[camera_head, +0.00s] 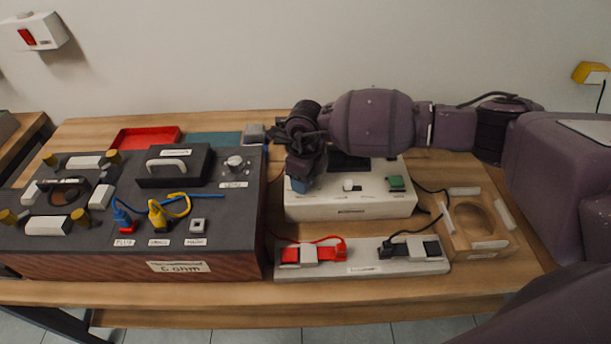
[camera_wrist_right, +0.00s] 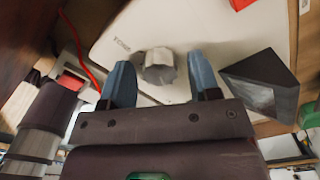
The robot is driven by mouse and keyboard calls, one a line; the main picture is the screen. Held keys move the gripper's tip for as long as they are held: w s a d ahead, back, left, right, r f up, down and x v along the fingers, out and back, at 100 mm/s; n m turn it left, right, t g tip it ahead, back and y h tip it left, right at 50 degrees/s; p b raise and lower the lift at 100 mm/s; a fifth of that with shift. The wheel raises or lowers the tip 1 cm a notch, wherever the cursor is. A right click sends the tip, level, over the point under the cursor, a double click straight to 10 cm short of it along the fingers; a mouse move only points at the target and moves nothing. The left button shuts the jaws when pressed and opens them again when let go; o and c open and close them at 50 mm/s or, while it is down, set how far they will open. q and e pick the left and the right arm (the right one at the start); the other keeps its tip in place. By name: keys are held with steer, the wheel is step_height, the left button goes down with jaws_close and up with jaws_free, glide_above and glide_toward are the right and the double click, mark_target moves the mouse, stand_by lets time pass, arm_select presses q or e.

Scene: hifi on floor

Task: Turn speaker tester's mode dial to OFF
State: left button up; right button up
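The white speaker tester (camera_head: 350,210) sits on the table right of the big dark unit in the head view. My right gripper (camera_head: 300,184) is over the tester's left end and hides that part of its top. In the right wrist view, a grey faceted dial (camera_wrist_right: 160,66) stands on the white panel (camera_wrist_right: 215,30). The open fingers of my right gripper (camera_wrist_right: 161,78) are on either side of the dial, with a small gap at each side. The dial's pointer direction and any OFF marking are not readable. My left gripper is not in view.
A dark speaker test unit (camera_head: 215,235) with cables stands left. A white strip with red and black clips (camera_head: 365,270) lies in front of the tester. A wooden frame with a round hole (camera_head: 478,240) is at right. A red tray (camera_head: 146,137) is at the back.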

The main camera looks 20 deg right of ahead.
steer(key=shift+r, duration=0.5)
step_height(320, 180, up, 10)
steer(key=shift+p, duration=0.45)
steer(key=shift+f, duration=0.1)
steer(key=shift+s, duration=0.1)
